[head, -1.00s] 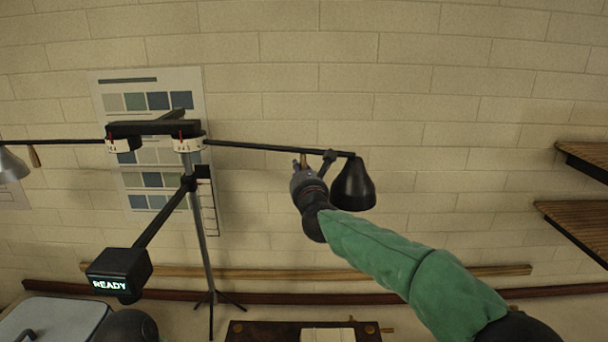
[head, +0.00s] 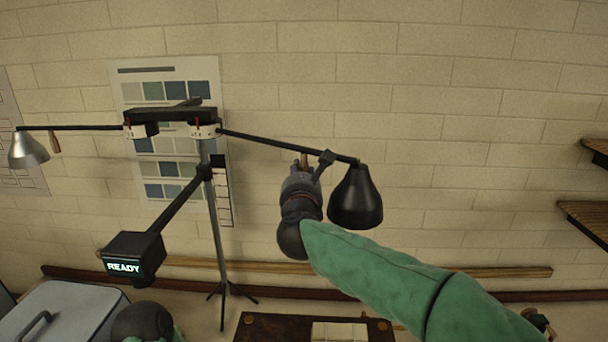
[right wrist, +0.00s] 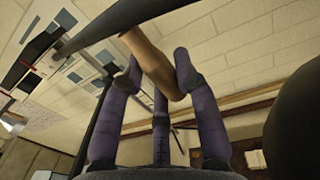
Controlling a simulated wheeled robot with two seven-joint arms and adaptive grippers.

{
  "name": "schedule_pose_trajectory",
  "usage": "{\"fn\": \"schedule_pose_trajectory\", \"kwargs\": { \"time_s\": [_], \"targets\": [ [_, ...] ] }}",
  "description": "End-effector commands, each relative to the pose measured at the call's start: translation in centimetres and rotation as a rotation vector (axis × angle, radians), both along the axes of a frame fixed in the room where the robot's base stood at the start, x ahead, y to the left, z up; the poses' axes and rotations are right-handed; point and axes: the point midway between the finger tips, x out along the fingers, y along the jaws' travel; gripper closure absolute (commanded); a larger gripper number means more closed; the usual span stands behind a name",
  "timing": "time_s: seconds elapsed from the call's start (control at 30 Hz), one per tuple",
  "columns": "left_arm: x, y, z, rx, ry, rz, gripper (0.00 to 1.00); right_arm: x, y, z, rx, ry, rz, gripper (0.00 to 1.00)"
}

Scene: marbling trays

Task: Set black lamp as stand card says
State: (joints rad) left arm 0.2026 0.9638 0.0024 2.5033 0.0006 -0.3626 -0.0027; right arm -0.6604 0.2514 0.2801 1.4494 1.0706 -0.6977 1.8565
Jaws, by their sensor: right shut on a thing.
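The black lamp (head: 356,198) hangs shade down from the right arm (head: 285,145) of a dark stand (head: 214,235). A short tan wooden handle (right wrist: 155,65) is on this lamp's arm. My right gripper (head: 303,170) is shut on the handle; the right wrist view shows its fingers around it. White dial collars with red marks sit under the crossbar, the right one (head: 204,131) at the black lamp's arm; their figures are too small to read. A narrow card (head: 223,190) with a black top hangs by the pole, its marks unreadable.
A silver lamp (head: 27,150) hangs from the left arm. A box (head: 135,258) on the stand reads READY. A colour chart (head: 183,90) is on the brick wall. Wooden shelves (head: 590,225) jut out at right. A grey-blue lidded case (head: 65,318) and a dark board (head: 260,328) lie below.

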Motion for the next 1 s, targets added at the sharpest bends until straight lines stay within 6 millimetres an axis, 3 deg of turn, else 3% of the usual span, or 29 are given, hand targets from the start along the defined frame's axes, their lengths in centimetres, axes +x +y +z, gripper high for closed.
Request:
{"fn": "schedule_pose_trajectory", "kwargs": {
  "time_s": [0.17,0.2,0.27,0.3,0.67,0.87,1.0],
  "targets": [
    [0.0,0.0,0.0,0.0,0.0,0.0,0.6,0.0,0.1,0.1,0.002,-0.001,0.003,1.0],
    [0.0,0.0,0.0,0.0,0.0,0.0,0.6,0.0,0.1,0.1,0.002,-0.001,0.003,0.64],
    [0.0,0.0,0.0,0.0,0.0,0.0,0.6,0.0,0.1,0.1,0.002,-0.001,0.003,0.47],
    [0.0,0.0,0.0,0.0,0.0,0.0,0.6,0.0,0.1,0.1,0.002,-0.001,0.003,0.44],
    [0.0,0.0,0.0,0.0,0.0,0.0,0.6,-0.2,0.0,0.1,0.001,-0.001,0.001,0.44],
    [0.0,0.0,0.0,0.0,0.0,0.0,0.6,-2.4,-0.1,0.2,0.001,-0.002,0.002,0.44],
    [0.0,0.0,0.0,0.0,0.0,0.0,0.6,-5.0,-0.2,0.2,0.001,-0.002,0.003,0.44]
  ]
}}
